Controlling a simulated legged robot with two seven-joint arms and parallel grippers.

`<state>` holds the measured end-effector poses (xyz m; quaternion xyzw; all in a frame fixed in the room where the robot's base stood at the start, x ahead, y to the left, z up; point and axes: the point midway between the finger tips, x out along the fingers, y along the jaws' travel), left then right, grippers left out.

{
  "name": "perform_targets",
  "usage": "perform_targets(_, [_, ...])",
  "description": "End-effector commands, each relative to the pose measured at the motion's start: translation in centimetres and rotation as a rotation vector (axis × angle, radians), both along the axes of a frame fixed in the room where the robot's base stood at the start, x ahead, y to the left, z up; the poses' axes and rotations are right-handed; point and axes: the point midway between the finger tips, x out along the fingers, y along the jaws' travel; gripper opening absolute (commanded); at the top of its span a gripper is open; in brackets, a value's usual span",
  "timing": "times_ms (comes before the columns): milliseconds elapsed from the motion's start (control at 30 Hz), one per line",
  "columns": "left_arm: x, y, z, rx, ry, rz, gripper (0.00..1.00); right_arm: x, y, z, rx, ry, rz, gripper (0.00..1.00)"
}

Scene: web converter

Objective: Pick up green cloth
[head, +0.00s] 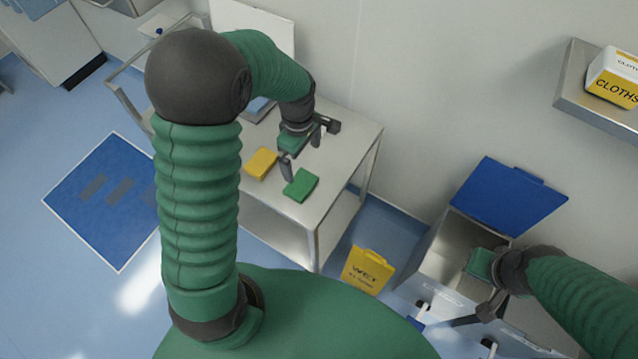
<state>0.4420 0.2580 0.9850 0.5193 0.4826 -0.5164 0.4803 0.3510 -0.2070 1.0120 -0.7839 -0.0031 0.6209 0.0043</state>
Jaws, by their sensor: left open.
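The green cloth (301,185) lies flat near the front edge of the white-topped trolley (345,133). A yellow cloth (261,163) lies to its left on the same top. My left gripper (301,162) is open above the trolley, its fingers apart. One finger shows just above and left of the green cloth; I cannot tell whether it touches. My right gripper (470,318) is at the lower right, in front of the open bin. Its jaws are too unclear to tell their state.
The bin (450,248) has a raised blue lid (508,196). A yellow sign (367,270) stands between trolley and bin. A shelf (572,88) holds a cloths box (613,78). A blue mat (105,203) lies on the open floor at left.

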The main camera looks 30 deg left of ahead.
Motion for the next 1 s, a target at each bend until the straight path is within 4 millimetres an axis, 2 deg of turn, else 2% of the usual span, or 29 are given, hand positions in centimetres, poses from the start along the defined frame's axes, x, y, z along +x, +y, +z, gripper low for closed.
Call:
perform_targets(100, [-0.2,0.0,-3.4,0.000,0.009,0.000,1.00,0.0,0.0,-0.1,0.000,0.000,0.001,0.00])
perform_targets(300, [-0.1,-0.6,-8.1,0.005,0.007,-0.003,1.00,0.0,0.0,-0.1,0.000,0.000,0.001,0.00])
perform_targets(533, [0.0,-0.5,-10.6,0.007,0.003,-0.004,1.00,0.0,0.0,0.2,0.000,0.000,0.000,0.00])
perform_targets(767, [0.2,0.0,-14.7,0.003,0.003,-0.005,1.00,0.0,0.0,0.7,0.000,0.000,0.000,0.00])
perform_targets(1000, [0.3,0.0,-15.0,0.006,0.000,-0.005,1.00,0.0,0.0,0.7,0.000,0.000,0.001,0.00])
